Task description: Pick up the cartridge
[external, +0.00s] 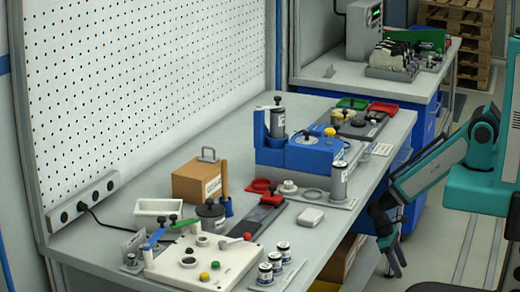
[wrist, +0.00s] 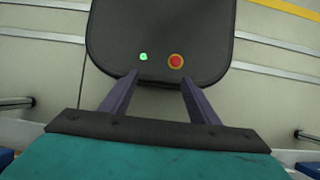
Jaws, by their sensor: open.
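Two grey metal cylinders with dark tops could be the cartridge; I cannot tell which. One cylinder (external: 278,122) stands upright in a blue fixture (external: 300,155). The other cylinder (external: 340,182) stands upright on a small grey plate at the bench's right edge. My gripper (external: 394,264) hangs low beside the bench, right of and below both cylinders, apart from everything. In the wrist view my gripper (wrist: 159,84) has its two fingers spread, with nothing between them. No cylinder shows in the wrist view.
The grey bench (external: 385,160) runs along a white pegboard (external: 150,90). It holds a cardboard box (external: 190,185), a white fixture plate (external: 225,262), several small jars (external: 282,250) and red (external: 384,107) and green trays. A second bench stands behind. Floor beside my arm looks clear.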

